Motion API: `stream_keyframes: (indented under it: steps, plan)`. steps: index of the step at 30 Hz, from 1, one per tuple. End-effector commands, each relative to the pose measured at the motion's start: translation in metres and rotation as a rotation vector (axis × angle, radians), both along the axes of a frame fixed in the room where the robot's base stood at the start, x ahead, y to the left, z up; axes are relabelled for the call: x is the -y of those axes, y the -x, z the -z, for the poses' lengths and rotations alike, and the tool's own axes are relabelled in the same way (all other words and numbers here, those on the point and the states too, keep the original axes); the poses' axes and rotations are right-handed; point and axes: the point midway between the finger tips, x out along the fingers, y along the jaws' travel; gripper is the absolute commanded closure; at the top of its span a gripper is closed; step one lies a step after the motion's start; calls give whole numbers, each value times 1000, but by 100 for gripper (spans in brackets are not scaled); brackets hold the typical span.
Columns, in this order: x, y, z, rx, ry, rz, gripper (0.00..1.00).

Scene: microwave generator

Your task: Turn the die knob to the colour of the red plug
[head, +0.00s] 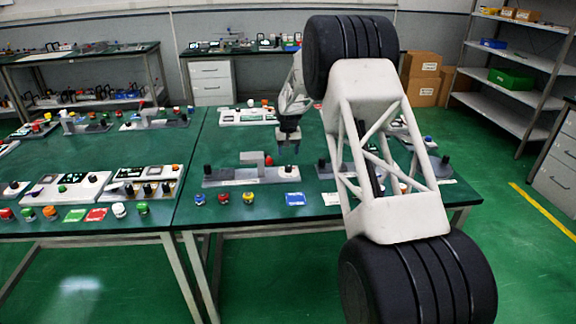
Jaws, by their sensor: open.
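My gripper (288,148) points down above the green table, behind and a little right of a grey panel (225,181). It is open, with nothing seen between its fingers. The panel carries a black knob (208,170) at its left end and a raised grey bracket (253,158) with a small red part (268,161). A small red plug-like piece (223,198) stands in front of the panel, between a blue one (200,199) and a yellow one (249,198). I cannot tell which knob is the die knob or where it points.
A white panel (240,116) stands behind. My arm hides much of the table's right side, where another grey panel (437,167) shows. A second table (150,225) with panels and coloured pieces adjoins at left.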

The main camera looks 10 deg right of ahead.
Motion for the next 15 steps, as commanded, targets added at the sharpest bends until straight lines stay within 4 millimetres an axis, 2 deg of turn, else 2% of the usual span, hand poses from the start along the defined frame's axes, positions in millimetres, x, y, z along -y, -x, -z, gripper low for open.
stream_keyframes:
  steps: [9, 15]
  plan:
    - [-1, -1, -1, -1, 0, -369, 39]
    - [-1, -1, -1, 0, 0, -479, 39]
